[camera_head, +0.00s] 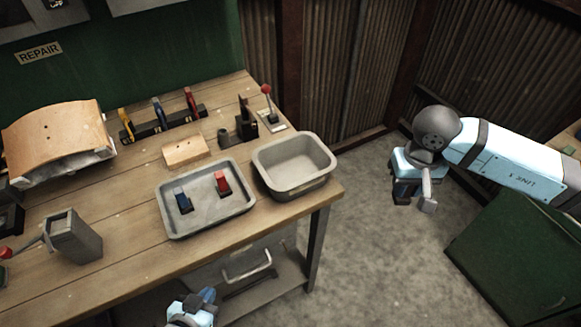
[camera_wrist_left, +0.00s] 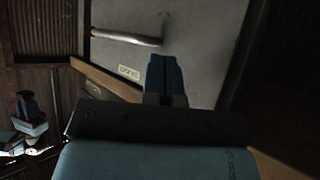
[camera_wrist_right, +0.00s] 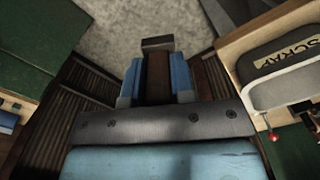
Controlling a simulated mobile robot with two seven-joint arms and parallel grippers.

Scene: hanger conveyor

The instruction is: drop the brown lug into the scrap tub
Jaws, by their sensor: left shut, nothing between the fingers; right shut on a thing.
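The brown lug (camera_wrist_right: 158,75) is between the blue fingers of my right gripper (camera_wrist_right: 156,82), with a grey block at its far end in the right wrist view. In the head view my right gripper (camera_head: 407,192) hangs over the floor, right of the bench and apart from the scrap tub (camera_head: 263,176). The tub is a grey open bin at the bench's right end and looks empty. Its SCRAP label shows in the right wrist view (camera_wrist_right: 290,55). My left gripper (camera_head: 207,297) is shut and empty, low before the bench; its closed fingers show in the left wrist view (camera_wrist_left: 165,75).
A grey tray (camera_head: 205,228) with a blue and a red piece sits left of the tub. A red-knobbed lever (camera_head: 267,100) stands behind the tub. A grey drawer with a handle (camera_head: 247,266) is under the bench. A green cabinet (camera_head: 510,255) stands at right; open floor lies between.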

